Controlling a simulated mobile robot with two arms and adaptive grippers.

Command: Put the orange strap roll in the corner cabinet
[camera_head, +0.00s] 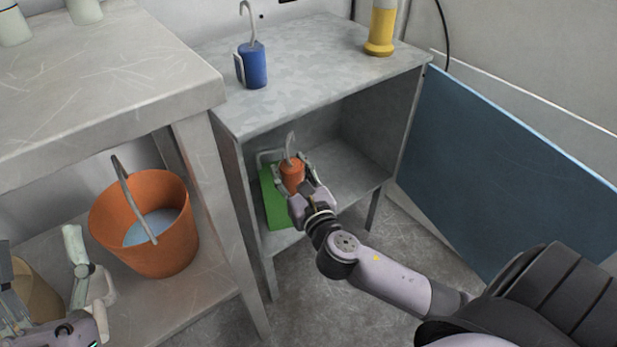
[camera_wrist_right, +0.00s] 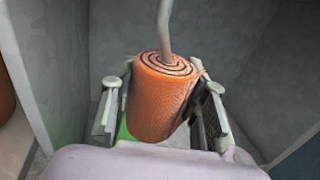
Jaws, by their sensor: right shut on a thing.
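The orange strap roll (camera_head: 292,175), with a grey hook on top, is held upright between the fingers of my right gripper (camera_head: 290,182). In the right wrist view the roll (camera_wrist_right: 163,95) sits between the two fingers of the gripper (camera_wrist_right: 160,110), its spiral end and hook showing. The roll is inside the open corner cabinet (camera_head: 325,75), over the lower shelf near the left wall. I cannot tell whether it touches the shelf. The cabinet's blue door (camera_head: 510,165) stands open to the right. My left gripper (camera_head: 85,280) is low at the left, its fingers apart and apparently empty.
A green box (camera_head: 274,205) lies on the cabinet shelf, beside and below the roll. A blue strap roll (camera_head: 252,65) and a yellow cylinder (camera_head: 381,28) stand on the cabinet top. An orange bucket (camera_head: 160,235) is under the left table (camera_head: 110,85). The shelf's right side is clear.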

